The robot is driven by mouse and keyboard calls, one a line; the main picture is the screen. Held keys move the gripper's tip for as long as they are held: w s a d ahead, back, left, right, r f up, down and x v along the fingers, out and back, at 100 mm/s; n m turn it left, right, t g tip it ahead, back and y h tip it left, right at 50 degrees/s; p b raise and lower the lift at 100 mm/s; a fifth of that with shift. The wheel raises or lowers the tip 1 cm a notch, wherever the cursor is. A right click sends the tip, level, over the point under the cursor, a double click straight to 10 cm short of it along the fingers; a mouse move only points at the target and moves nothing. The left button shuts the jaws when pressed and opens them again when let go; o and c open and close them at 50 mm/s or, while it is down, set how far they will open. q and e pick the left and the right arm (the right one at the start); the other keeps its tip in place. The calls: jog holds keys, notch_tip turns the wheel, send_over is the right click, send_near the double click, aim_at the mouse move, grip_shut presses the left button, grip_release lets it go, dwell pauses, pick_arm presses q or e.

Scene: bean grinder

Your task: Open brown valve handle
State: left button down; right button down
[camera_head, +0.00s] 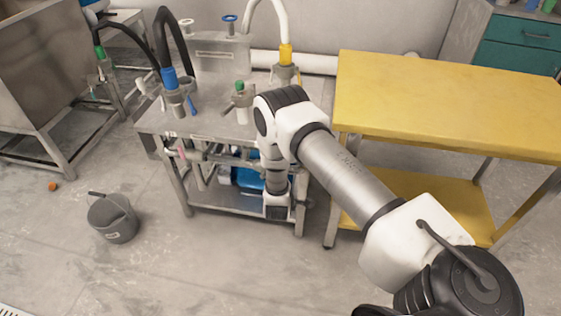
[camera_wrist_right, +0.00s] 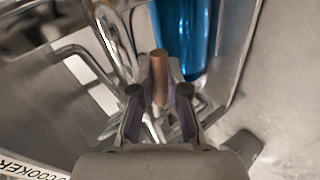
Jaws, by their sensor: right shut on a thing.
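The brown valve handle (camera_wrist_right: 159,66) is a short upright brown cylinder in the middle of the right wrist view. My right gripper (camera_wrist_right: 160,92) has its two fingers on either side of it and is shut on it. In the head view my right arm reaches down over the front of the steel machine table (camera_head: 158,122), and its wrist hides the handle and the fingers. My left gripper is in neither view.
Bent steel pipes (camera_wrist_right: 112,35) and a blue cylinder (camera_wrist_right: 182,40) are close around the fingers. A yellow table (camera_head: 450,95) stands to the right of the machine table. A grey bucket (camera_head: 113,220) stands on the floor at the left.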

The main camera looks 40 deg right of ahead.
jog(key=shift+r+n+g+h+p, duration=0.4)
jog(key=shift+r+n+g+p, duration=0.05)
jog(key=shift+r+n+g, duration=0.15)
jog(key=c, duration=1.2)
grip_release()
jog(key=shift+o, duration=0.2)
jog(key=v, duration=1.2)
